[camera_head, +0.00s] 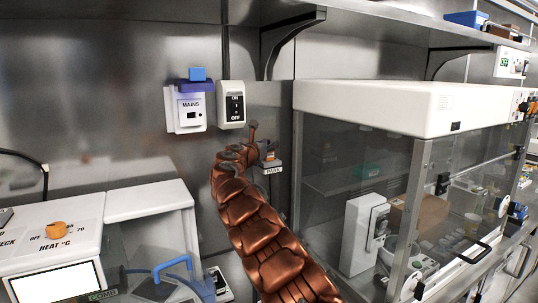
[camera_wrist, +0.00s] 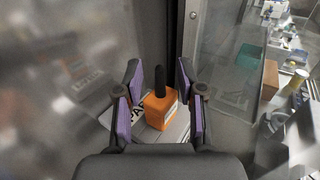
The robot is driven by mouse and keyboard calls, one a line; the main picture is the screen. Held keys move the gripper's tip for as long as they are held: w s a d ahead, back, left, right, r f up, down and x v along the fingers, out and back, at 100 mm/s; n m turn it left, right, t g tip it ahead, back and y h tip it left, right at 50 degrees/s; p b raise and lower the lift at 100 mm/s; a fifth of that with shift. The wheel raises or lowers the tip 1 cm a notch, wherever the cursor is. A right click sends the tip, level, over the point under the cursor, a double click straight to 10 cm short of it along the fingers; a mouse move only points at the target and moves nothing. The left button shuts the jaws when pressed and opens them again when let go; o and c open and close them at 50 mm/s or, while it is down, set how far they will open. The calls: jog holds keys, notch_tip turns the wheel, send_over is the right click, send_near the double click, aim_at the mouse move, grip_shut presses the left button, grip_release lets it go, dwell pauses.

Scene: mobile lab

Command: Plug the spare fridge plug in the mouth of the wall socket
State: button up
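The spare fridge plug is an orange block with a black stub (camera_wrist: 159,106) in the wrist view, on a small grey ledge marked PARK (camera_wrist: 178,134). In the head view only a bit of the plug (camera_head: 270,156) shows past my gripper, above the PARK label (camera_head: 273,169). My gripper (camera_wrist: 158,76) is open, its purple-padded fingers on either side of the plug, with gaps visible between pads and plug. The wall socket is the white MAINS box (camera_head: 189,110) on the steel wall, with a blue flap (camera_head: 197,84) at its top and a small dark opening in its front.
A white ON/OFF switch box (camera_head: 232,104) is right of the socket. A glass-fronted cabinet (camera_head: 375,105) stands close on the right of my arm. A shelf bracket (camera_head: 283,40) hangs above. A white heater unit (camera_head: 60,240) with an orange knob stands lower left.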

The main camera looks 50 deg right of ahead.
jog(key=shift+d, duration=0.2)
grip_shut()
dwell(0.3)
